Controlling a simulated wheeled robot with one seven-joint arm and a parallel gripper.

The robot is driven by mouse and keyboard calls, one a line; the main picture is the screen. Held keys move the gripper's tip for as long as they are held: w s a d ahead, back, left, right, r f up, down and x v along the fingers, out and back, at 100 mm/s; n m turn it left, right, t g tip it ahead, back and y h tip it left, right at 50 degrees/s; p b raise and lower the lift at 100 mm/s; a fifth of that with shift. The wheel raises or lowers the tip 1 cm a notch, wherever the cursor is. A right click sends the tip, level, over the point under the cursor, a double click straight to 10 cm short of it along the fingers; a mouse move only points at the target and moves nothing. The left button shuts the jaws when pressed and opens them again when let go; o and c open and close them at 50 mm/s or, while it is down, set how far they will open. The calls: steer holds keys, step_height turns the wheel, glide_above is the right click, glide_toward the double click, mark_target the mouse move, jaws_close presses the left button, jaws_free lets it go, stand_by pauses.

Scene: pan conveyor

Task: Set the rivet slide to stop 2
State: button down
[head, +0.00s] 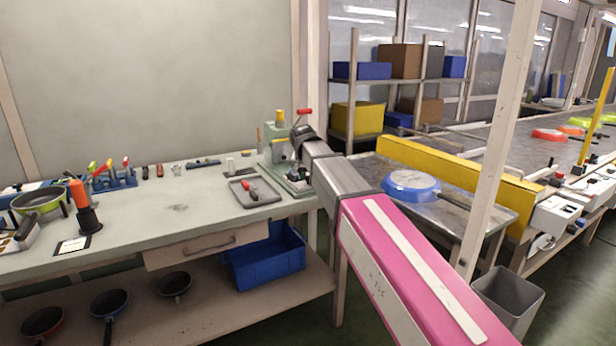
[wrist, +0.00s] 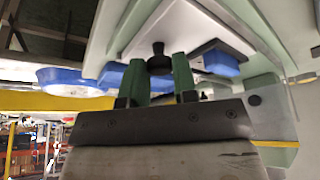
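The pale green bench machine (head: 279,148) stands at the right end of the workbench, with a red-handled lever and a yellow part on top. My gripper (head: 292,176) is at its front, small and partly merged with it in the head view. In the wrist view, my gripper's two green fingers (wrist: 160,72) are apart, with a small black knob (wrist: 158,62) between their tips. The knob sits on a pale plate (wrist: 185,30). The fingers look very close to the knob's sides; whether they press on it is unclear. The slide's stop marks cannot be made out.
A grey tray (head: 256,201) with a red-handled tool lies left of the machine. A blue pan (head: 411,184) sits on the metal table to the right. The bench's middle is mostly clear.

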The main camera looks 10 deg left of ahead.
steer(key=w+a, duration=0.2)
steer(key=w, duration=0.1)
steer(key=w+a, duration=0.3)
steer(key=w, duration=0.1)
steer(key=w+a, duration=0.2)
steer(key=w, duration=0.1)
steer(key=shift+w+a, duration=0.15)
steer(key=shift+a, duration=0.25)
steer(key=c, duration=0.9)
jaws_free()
steer(key=shift+d, duration=0.1)
steer(key=shift+r, duration=0.1)
steer(key=v, duration=1)
steer(key=shift+s+r, duration=0.25)
steer(key=shift+s, duration=0.05)
